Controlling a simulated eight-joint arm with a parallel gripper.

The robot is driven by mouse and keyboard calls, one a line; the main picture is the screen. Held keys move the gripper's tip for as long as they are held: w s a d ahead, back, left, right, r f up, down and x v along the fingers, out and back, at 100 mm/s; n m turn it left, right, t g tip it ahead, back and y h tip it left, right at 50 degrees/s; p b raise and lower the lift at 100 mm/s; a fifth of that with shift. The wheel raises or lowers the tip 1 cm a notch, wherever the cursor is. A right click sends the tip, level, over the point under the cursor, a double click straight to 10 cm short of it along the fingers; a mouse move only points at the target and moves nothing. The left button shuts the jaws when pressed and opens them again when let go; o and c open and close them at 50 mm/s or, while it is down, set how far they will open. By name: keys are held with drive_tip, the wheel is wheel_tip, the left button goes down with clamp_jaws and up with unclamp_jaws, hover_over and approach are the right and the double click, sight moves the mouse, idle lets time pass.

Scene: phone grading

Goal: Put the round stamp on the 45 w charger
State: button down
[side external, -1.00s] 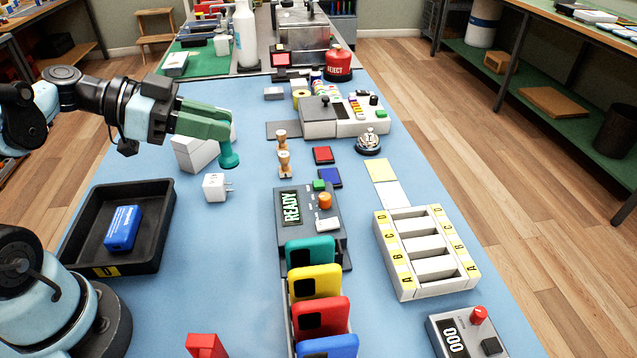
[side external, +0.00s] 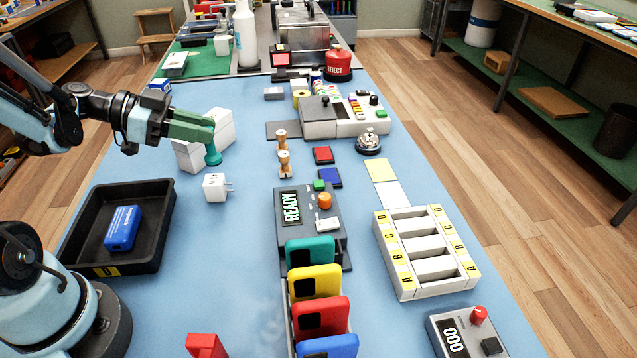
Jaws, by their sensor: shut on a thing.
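My gripper (side external: 208,128) is shut on a green round stamp (side external: 212,154) and holds it upright, base down. Its upper part is hidden between the green fingers. The stamp appears just above and behind the white 45 w charger (side external: 216,187), a small cube with prongs pointing right and dark marking on its top. I cannot tell the exact gap between stamp and charger. Two wooden stamps (side external: 284,162) stand to the right, near a red ink pad (side external: 323,155) and a blue ink pad (side external: 330,178).
White boxes (side external: 190,155) stand right behind the stamp. A black tray (side external: 150,258) with a blue box (side external: 123,228) lies to the front left. A grey device reading READY (side external: 306,240) and upright coloured phones (side external: 315,282) stand to the right. Blue mat between charger and device is clear.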

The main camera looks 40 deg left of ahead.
drive_tip(key=shift+w+a+f, duration=0.1)
drive_tip(key=shift+a+f, duration=0.1)
drive_tip(key=shift+f, duration=0.6)
drive_tip(key=shift+w+a+f, duration=0.1)
drive_tip(key=shift+a+f, duration=0.15)
drive_tip(key=shift+f, duration=0.6)
drive_tip(key=shift+a+f, duration=0.2)
drive_tip(key=shift+f, duration=0.6)
drive_tip(key=shift+f, duration=0.1)
drive_tip(key=c, duration=0.9)
unclamp_jaws()
drive_tip(key=v, duration=0.7)
drive_tip(key=shift+s+a+r, duration=0.2)
